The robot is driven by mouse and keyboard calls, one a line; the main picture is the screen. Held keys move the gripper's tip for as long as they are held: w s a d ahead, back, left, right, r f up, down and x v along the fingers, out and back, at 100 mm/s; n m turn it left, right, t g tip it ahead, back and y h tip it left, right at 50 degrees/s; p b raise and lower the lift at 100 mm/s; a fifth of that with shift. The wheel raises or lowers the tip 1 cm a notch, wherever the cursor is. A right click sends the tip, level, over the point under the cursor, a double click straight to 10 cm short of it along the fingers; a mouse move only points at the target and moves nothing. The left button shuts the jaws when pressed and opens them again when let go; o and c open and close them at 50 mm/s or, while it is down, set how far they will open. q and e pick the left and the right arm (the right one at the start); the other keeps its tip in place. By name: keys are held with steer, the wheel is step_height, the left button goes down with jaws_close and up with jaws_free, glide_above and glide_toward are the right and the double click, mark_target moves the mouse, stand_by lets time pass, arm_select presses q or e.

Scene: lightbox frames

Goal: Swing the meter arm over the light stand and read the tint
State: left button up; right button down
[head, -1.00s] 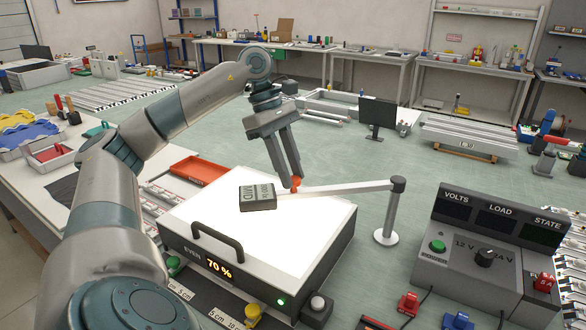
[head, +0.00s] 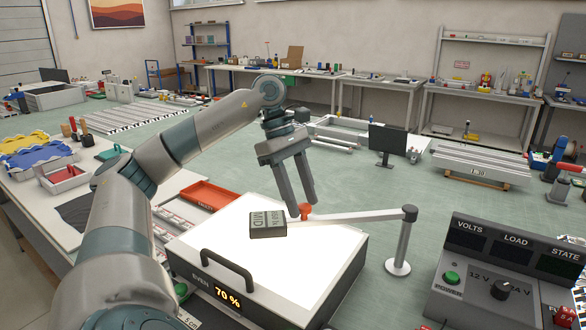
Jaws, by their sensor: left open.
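The light stand is a box with a glowing white top (head: 325,245), a black handle and a front display reading EVEN 70 %. The meter arm (head: 360,216) runs from a grey post (head: 404,240) at the right over the lit top. Its dark meter head (head: 268,225) is over the panel and its small screen shows MID, upside down in this view. An orange-red knob (head: 305,210) sits on the arm. My left gripper (head: 303,210) is open, its fingertips at the knob; whether they touch it is unclear. My right gripper is out of view.
A grey console (head: 505,280) with VOLTS, LOAD and STATE labels stands at the right. An orange tray (head: 210,195) lies behind the light stand. A bench with blue and yellow trays is at the left.

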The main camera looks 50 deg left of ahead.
arm_select(q)
steer(key=p+v, duration=0.8)
steer(key=v, duration=0.9)
steer(key=shift+r+p, duration=0.15)
steer(key=shift+p, duration=0.25)
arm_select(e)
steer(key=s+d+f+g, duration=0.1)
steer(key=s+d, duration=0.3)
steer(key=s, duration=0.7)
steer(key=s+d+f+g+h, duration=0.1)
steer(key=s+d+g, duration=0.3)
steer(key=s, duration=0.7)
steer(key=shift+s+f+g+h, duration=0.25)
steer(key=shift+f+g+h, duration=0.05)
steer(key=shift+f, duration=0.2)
arm_select(q)
steer(key=shift+s, duration=0.15)
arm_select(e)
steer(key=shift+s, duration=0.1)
